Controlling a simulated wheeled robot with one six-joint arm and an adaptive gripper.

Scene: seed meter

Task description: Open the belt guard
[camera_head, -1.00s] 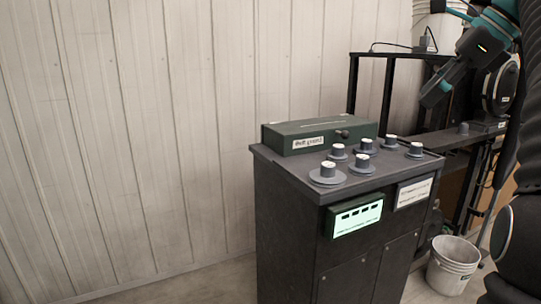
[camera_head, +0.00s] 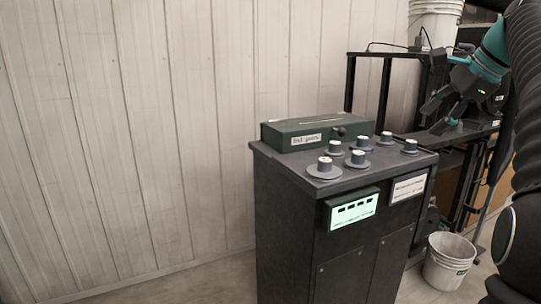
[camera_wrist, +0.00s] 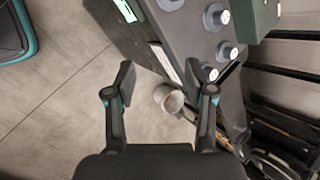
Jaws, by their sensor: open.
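The belt guard (camera_head: 318,131) is a long dark green box with a white label on its front. It lies flat and shut along the back of the dark cabinet's top. A small dark knob (camera_head: 339,131) sits at its front right. The guard's green end also shows at the upper right of the wrist view (camera_wrist: 256,20). My gripper (camera_head: 442,112) is to the right of the cabinet, well apart from the guard. In the wrist view my gripper (camera_wrist: 168,82) has its fingers wide apart with nothing between them.
Several round knobs (camera_head: 325,169) stand on the cabinet top (camera_head: 290,160) in front of the guard. A lit green display (camera_head: 353,210) is on the cabinet front. A black frame (camera_head: 387,90) stands behind at right. A white bucket (camera_head: 447,262) is on the floor. The wall is close behind.

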